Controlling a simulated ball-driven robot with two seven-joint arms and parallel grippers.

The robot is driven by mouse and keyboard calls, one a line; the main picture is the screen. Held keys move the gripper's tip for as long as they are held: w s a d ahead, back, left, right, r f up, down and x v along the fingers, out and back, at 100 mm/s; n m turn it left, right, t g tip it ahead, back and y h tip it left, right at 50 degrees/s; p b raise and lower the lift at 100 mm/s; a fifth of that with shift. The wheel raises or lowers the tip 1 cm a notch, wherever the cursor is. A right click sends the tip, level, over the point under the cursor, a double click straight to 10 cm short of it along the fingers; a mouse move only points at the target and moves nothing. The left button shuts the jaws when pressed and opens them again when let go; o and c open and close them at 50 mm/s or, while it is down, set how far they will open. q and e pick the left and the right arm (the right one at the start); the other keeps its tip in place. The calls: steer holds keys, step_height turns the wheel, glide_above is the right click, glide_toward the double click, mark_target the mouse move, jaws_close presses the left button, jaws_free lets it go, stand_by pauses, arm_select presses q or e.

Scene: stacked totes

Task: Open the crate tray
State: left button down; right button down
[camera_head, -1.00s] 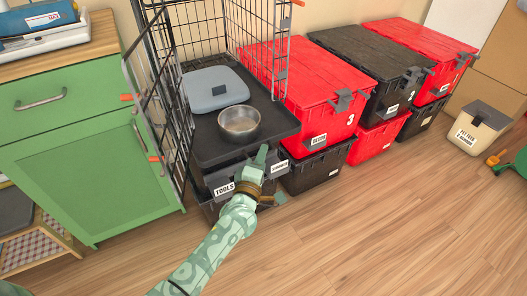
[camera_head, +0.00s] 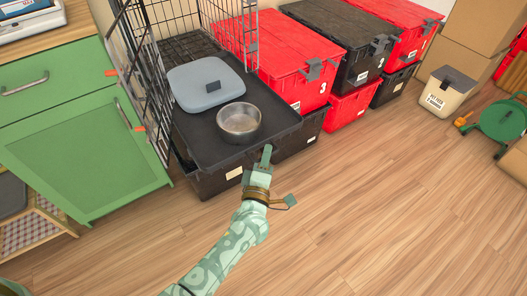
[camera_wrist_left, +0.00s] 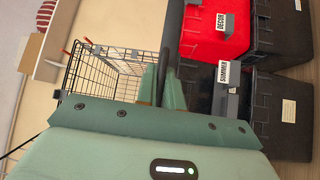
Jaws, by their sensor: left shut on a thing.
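The crate tray (camera_head: 205,143) is black and flat, and sticks out of the front of the wire crate (camera_head: 227,22). My left gripper (camera_head: 266,156) is at the tray's front edge. In the left wrist view its green fingers (camera_wrist_left: 156,86) are shut on the dark tray rim (camera_wrist_left: 173,40), which runs lengthwise there. The crate's wire door (camera_head: 145,85) stands open on the left. My right gripper is not in view.
Black totes (camera_head: 228,175) lie beneath the tray. Red totes (camera_head: 290,65) and a black tote (camera_head: 345,45) are stacked to the right. A green cabinet (camera_head: 85,150) stands left, close to the open door. The wooden floor (camera_head: 370,210) in front is clear.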

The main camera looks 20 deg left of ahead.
arm_select(q)
steer(key=shift+f, duration=0.1)
steer(key=c, duration=1.5)
jaws_free()
steer(key=shift+c, duration=0.2)
